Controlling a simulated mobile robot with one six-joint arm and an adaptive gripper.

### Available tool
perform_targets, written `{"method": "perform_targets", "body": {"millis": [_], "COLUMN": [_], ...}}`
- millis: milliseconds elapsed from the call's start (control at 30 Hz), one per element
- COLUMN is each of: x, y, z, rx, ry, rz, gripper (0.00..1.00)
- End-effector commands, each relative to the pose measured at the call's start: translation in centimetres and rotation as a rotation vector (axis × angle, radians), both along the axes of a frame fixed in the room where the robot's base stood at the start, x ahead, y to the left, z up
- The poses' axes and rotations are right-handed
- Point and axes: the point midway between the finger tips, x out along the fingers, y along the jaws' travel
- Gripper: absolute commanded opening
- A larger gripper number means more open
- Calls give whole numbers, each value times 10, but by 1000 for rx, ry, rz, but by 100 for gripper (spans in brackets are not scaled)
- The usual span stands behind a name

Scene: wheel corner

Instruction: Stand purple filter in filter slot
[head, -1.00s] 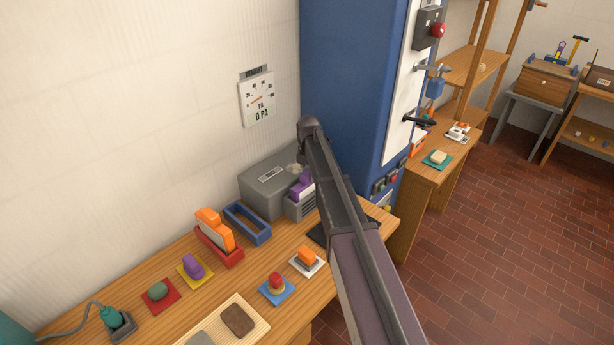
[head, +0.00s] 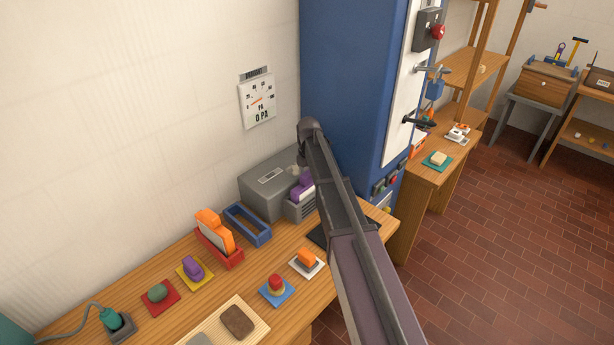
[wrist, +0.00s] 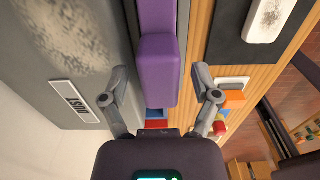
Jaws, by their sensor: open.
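The purple filter (head: 301,188) stands upright in a grey vented housing (head: 300,208) against the grey box at the back of the bench, partly hidden by my arm in the head view. In the wrist view its purple grip (wrist: 158,68) lies between the two fingers of my gripper (wrist: 160,82). The fingers are open, with a visible gap on each side of the grip. The head view does not show my gripper, as my own arm blocks that area. I cannot tell how deep the filter sits.
An empty blue frame (head: 247,225) and a red holder (head: 222,250) with an orange filter (head: 214,228) stand left of the housing. The grey box (head: 272,185) adjoins it. A blue cabinet (head: 350,75) rises behind. Several small items on coloured pads occupy the bench front.

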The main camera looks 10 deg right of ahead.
Motion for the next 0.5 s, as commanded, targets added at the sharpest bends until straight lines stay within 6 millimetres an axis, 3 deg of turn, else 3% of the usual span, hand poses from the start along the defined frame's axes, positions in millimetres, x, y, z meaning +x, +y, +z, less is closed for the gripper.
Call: {"method": "perform_targets", "body": {"millis": [500], "x": [0], "y": [0], "z": [35], "rx": [0], "ry": [0], "rz": [0], "gripper": [79]}}
